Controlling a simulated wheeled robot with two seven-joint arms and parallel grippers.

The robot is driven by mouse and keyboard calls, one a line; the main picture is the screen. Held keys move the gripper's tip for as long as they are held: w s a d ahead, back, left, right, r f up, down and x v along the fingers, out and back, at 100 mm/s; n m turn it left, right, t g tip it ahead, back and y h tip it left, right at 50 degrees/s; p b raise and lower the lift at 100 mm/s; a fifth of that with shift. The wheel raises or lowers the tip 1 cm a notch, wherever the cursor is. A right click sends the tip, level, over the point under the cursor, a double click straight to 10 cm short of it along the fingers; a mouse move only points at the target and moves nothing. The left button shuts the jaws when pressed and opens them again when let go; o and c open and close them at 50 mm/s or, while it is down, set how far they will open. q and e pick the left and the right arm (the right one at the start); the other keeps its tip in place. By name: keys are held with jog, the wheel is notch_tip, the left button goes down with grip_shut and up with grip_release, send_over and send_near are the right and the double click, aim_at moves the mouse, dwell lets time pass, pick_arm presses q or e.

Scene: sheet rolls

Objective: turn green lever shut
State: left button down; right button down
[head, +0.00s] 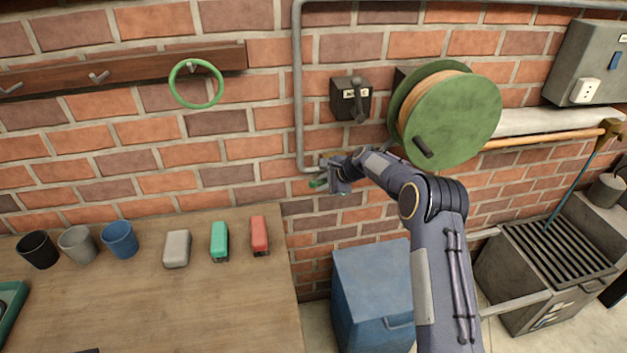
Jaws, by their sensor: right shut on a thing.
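The green lever (318,183) sticks out to the left from the lower end of a grey pipe on the brick wall. My right gripper (331,180) is at the lever, shut on it. The gripper and wrist hide part of the lever and the valve body behind it. My right arm reaches up to it from the lower right. My left gripper is not in the picture.
A wooden table (150,300) with cups and small staplers stands at the left. A green hose reel (460,120) is on the wall right of my gripper, close to my forearm. A blue cabinet (365,275) stands below. A grey switch box (345,98) is above.

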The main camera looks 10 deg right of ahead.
jog(key=shift+a+f+n+h, duration=0.1)
jog(key=shift+f+n+h, duration=0.2)
jog(key=shift+f+h, duration=0.45)
jog(key=shift+h, duration=0.25)
jog(key=c, duration=1.4)
grip_release()
jog(key=shift+r, duration=0.15)
jog(key=shift+b+v, duration=0.85)
jog(key=shift+v, duration=3)
